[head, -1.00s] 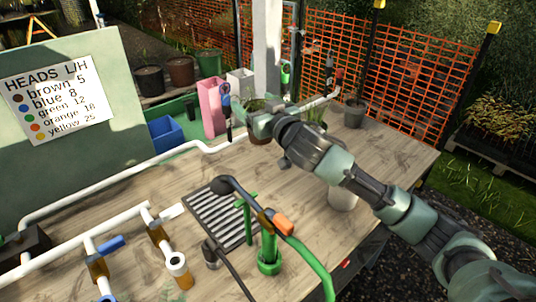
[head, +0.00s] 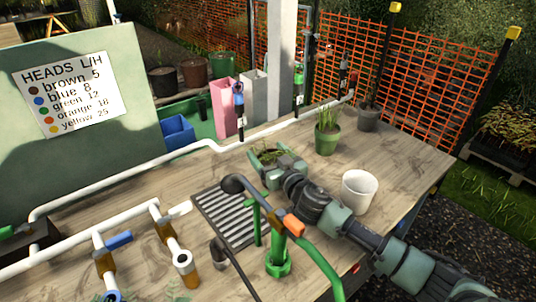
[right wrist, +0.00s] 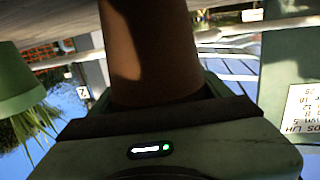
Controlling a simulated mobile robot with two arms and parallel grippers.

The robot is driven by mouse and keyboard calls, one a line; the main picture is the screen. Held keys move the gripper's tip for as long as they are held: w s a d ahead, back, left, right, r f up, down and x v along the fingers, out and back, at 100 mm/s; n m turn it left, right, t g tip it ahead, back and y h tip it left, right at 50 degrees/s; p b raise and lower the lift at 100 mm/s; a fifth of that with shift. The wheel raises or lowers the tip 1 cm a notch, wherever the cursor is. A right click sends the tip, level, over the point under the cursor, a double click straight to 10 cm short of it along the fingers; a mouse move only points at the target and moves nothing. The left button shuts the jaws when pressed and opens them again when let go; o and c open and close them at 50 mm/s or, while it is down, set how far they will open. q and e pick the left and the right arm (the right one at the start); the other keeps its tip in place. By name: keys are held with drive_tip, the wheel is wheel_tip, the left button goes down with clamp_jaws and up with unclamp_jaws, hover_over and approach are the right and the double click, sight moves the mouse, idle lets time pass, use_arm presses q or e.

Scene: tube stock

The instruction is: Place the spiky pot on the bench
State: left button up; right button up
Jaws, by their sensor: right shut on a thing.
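My right gripper (head: 270,166) is shut on a brown pot (head: 256,164) with a low green plant in it, over the middle of the bench (head: 400,165). In the right wrist view the pot's brown wall (right wrist: 150,45) fills the middle, upright against the jaws; its base is out of frame, so I cannot tell whether it touches the bench. A green pot (head: 327,142) with upright spiky leaves stands on the bench behind and right of the gripper. It also shows in the right wrist view (right wrist: 15,80). My left gripper is not in view.
A white pot (head: 358,192) stands right of my gripper, close to my forearm. A slatted drain tray (head: 230,218) and a green standpipe (head: 278,262) are in front. A dark grey pot (head: 368,118) stands at the back, near white pipe (head: 180,160). Bench is bare at right.

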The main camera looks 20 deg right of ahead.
drive_tip(key=shift+r, duration=0.15)
drive_tip(key=o, duration=1.7)
drive_tip(key=shift+f, duration=0.2)
drive_tip(key=shift+r, duration=0.15)
drive_tip(key=s, duration=0.4)
drive_tip(key=s+d+b, duration=0.1)
drive_tip(key=s, duration=0.3)
drive_tip(key=s+d, duration=0.1)
drive_tip(key=s, duration=0.3)
drive_tip(key=shift+r, duration=0.35)
drive_tip(key=shift+a, duration=0.1)
